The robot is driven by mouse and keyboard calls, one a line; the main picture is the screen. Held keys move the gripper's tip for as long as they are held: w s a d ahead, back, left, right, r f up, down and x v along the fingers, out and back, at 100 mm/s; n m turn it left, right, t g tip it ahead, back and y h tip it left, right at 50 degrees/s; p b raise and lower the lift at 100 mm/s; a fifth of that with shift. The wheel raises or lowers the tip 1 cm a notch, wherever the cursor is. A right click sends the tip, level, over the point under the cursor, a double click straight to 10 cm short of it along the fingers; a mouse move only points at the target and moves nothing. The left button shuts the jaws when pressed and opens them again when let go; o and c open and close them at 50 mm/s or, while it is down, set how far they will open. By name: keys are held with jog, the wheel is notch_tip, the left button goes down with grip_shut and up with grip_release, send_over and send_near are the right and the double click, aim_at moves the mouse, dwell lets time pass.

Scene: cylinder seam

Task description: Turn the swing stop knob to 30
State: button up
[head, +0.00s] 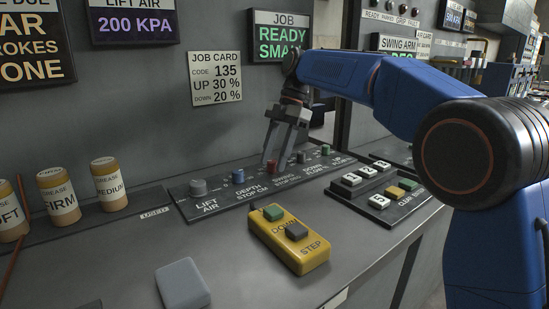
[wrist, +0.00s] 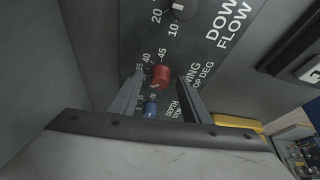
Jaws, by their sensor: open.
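The swing stop knob (wrist: 161,76) is red and stands on a dark control strip, with its "SWING STOP DEG" label beside it. Scale marks 35, 40 and 45 are legible around it; I cannot read where its pointer stands. It also shows in the head view (head: 271,164), close to the finger ends. My gripper (head: 278,158) is open and points down over the strip. In the wrist view, my gripper (wrist: 161,78) has one finger on either side of the red knob, apart from it; I cannot tell how far down the fingers reach.
On the strip, the blue depth stop knob (wrist: 150,108) and the down flow knob (wrist: 180,9) flank the red one. A grey lift air knob (head: 198,187) is further left. A yellow step pendant (head: 290,240) lies in front; a numbered keypad (head: 377,205) is at right.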

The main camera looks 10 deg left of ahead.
jog(key=v, duration=0.7)
jog(key=shift+w+r, duration=0.1)
